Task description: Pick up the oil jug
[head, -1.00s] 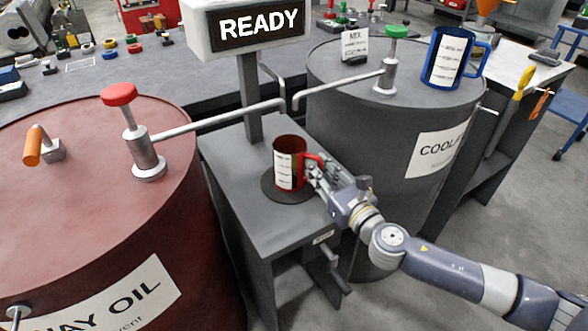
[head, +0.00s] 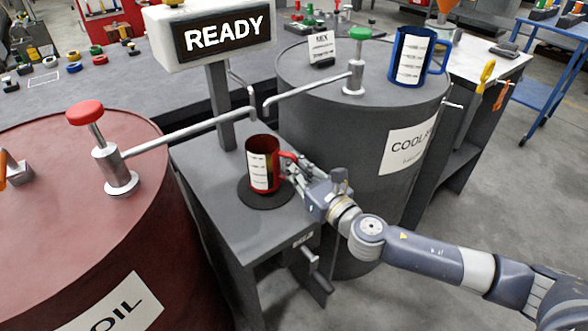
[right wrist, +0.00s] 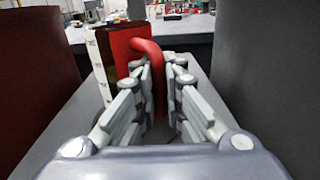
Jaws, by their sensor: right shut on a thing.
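The oil jug (head: 262,164) is a red mug-like jug with a white marked label and a red handle. It is upright at the round dark mat (head: 270,203) on the grey stand between the two barrels. I cannot tell whether its base touches the mat. My right gripper (head: 290,168) reaches in from the right and is shut on the jug's handle. In the right wrist view the red handle (right wrist: 150,60) stands between the fingers (right wrist: 158,85), with the jug body behind it on the left. My left gripper is not in view.
The red oil barrel (head: 60,220) with its red-knobbed pump stands left. The grey coolant barrel (head: 330,130) stands right, close to my arm, with a blue jug (head: 411,57) on top. Spout pipes (head: 190,130) and a READY sign (head: 224,36) are behind the oil jug.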

